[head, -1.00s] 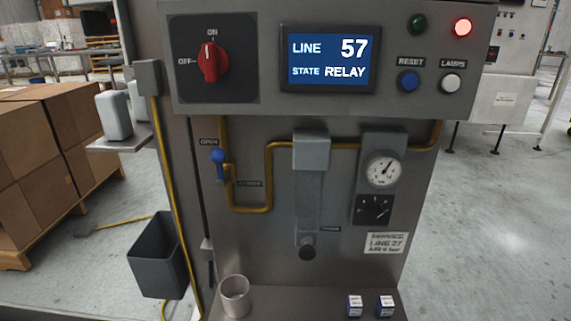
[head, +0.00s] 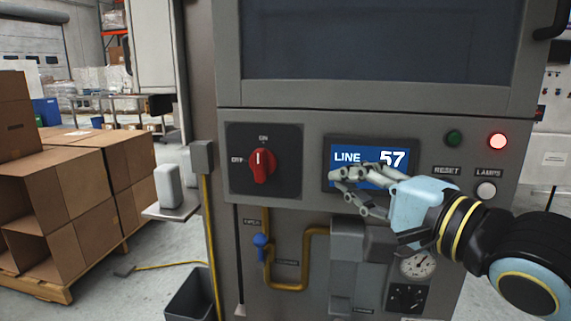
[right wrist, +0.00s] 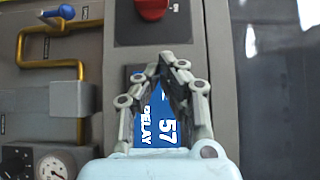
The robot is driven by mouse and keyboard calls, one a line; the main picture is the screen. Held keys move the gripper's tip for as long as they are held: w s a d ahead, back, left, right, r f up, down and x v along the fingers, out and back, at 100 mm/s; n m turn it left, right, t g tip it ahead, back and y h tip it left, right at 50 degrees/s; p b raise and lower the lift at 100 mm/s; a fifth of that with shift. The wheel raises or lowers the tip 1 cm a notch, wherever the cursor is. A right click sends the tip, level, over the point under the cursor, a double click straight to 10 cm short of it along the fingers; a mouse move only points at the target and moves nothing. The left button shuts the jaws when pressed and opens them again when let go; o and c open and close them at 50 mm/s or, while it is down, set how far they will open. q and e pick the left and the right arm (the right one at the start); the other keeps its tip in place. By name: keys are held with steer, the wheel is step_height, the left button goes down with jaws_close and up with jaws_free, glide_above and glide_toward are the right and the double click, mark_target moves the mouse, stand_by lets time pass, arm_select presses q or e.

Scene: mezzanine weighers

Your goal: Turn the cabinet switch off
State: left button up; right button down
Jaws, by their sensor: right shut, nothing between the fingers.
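The cabinet switch is a red rotary knob (head: 261,166) on a black plate (head: 290,178), with ON above it and OFF to its left. Its handle stands upright, its white mark toward ON. My right gripper (head: 340,172) is in front of the blue display, right of the switch and apart from it. Its fingers are shut and empty. In the right wrist view the fingertips (right wrist: 167,60) point toward the red knob (right wrist: 152,8), which is cut off by the top edge. My left gripper is not in view.
The display (head: 357,155) is partly covered by my right gripper. A green lamp (head: 453,137), a lit red lamp (head: 497,141) and a white button (head: 486,190) are to its right. Below are a blue valve lever (head: 261,243) on a yellow pipe (head: 290,286) and a gauge (head: 418,264).

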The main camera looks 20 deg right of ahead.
steer(key=b, duration=0.2)
glide_toward(273, 158)
steer(key=w, duration=0.1)
steer(key=w+d, duration=0.2)
steer(key=w, duration=0.1)
steer(key=shift+w+a+f, duration=0.1)
steer(key=shift+w+a, duration=0.35)
steer(key=shift+a, duration=0.15)
steer(key=shift+w+a, duration=0.45)
steer(key=shift+a, duration=0.2)
steer(key=shift+w+a+b, duration=0.3)
steer(key=shift+a, duration=0.1)
